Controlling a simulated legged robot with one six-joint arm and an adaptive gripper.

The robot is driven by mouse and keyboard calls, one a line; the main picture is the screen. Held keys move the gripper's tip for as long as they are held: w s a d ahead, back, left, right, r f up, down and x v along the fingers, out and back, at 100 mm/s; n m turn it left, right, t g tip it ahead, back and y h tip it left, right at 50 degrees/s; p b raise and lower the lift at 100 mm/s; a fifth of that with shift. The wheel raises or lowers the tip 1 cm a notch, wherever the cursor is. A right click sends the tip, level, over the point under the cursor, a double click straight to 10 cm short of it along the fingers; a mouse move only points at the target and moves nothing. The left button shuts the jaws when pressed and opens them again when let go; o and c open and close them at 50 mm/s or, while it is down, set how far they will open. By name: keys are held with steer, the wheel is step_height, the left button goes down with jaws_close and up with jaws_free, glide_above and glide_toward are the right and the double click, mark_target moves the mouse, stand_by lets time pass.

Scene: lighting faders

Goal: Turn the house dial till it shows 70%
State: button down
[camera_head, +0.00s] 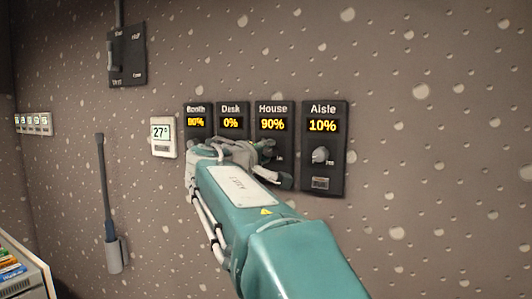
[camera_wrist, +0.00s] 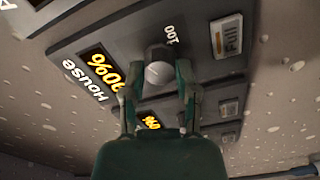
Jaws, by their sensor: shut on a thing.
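The house panel (camera_head: 273,109) is a dark plate on the wall, labelled House, and its yellow display reads 90%. In the wrist view the house panel (camera_wrist: 130,42) appears turned, with its 90% display and a 100 mark near the knob. The house dial (camera_wrist: 158,55) is a grey round knob between my two fingers. My gripper (camera_wrist: 157,76) is shut on this knob. In the head view my gripper (camera_head: 266,152) and wrist cover most of the dial and the lower part of the panel.
The Aisle panel (camera_head: 323,112) reads 10% close on the right, its knob sticking out. The Desk panel (camera_head: 231,108) reads 0% and the Booth panel (camera_head: 196,109) about 80%, on the left. A white 27° thermostat (camera_head: 163,138) is further left.

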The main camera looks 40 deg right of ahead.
steer(key=n, duration=0.4)
steer(key=shift+w+f+n, duration=0.1)
steer(key=shift+f+n, duration=0.05)
steer(key=shift+n, duration=0.25)
steer(key=n, duration=0.4)
steer(key=shift+f, duration=0.1)
steer(key=n, duration=0.5)
steer(key=shift+f, duration=0.1)
steer(key=shift+f+n, duration=0.15)
steer(key=shift+n, duration=1.95)
steer(key=shift+c, duration=1.8)
jaws_free()
